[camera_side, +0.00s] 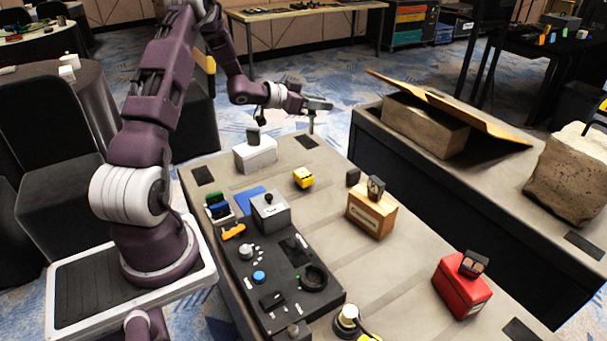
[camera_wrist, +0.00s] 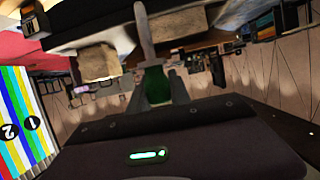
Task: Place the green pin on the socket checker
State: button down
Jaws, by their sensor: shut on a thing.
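My gripper (camera_side: 318,104) is at the back of the table, raised above and to the right of a white box. In the wrist view it is shut on the green pin (camera_wrist: 156,84). The pin's green body is between the fingers, and its pale shaft (camera_wrist: 143,30) extends beyond them. No label marks the socket checker. A black panel (camera_side: 325,297) with knobs and a grey box (camera_side: 271,214) lies on the table's left side, well away from my gripper.
A white box (camera_side: 262,155), a yellow block (camera_side: 303,178), a wooden box (camera_side: 370,218) and a red box (camera_side: 460,294) stand on the table. Clear table lies between the wooden and red boxes.

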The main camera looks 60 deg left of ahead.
notch_tip(320, 180, down, 15)
jog(key=s+a, duration=0.1)
jog(key=a, duration=0.1)
jog(key=shift+s, duration=0.15)
jog(key=shift+a, duration=0.1)
jog(key=shift+f, duration=0.2)
jog(key=c, duration=1.2)
grip_release()
jog(key=shift+r, duration=0.1)
